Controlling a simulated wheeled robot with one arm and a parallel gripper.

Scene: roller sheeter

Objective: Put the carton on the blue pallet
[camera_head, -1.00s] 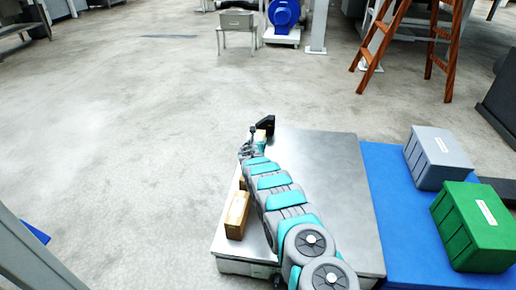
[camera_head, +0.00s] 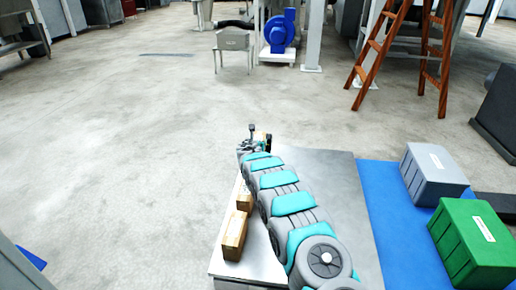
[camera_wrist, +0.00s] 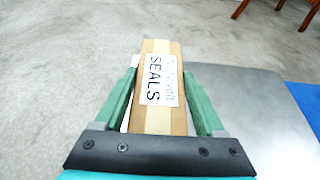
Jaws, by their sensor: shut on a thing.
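My gripper (camera_head: 255,138) is at the far left corner of the metal table, seen small in the head view. In the wrist view its green fingers (camera_wrist: 162,100) are shut on a brown carton (camera_wrist: 152,122) with pale tape and a white label reading "SEALS". Only a small tan part of this carton (camera_head: 262,137) shows in the head view. I cannot tell whether it touches the table. The blue pallet (camera_head: 391,215) lies right of the table, away from my gripper. Its edge shows at the right of the wrist view (camera_wrist: 307,100).
The metal table (camera_head: 330,200) carries two other cartons (camera_head: 234,236) near its left edge, beside my arm. A grey box (camera_head: 434,176) and a green box (camera_head: 474,246) stand on the pallet's right side. The pallet's left part is clear. A wooden ladder (camera_head: 372,55) stands far back.

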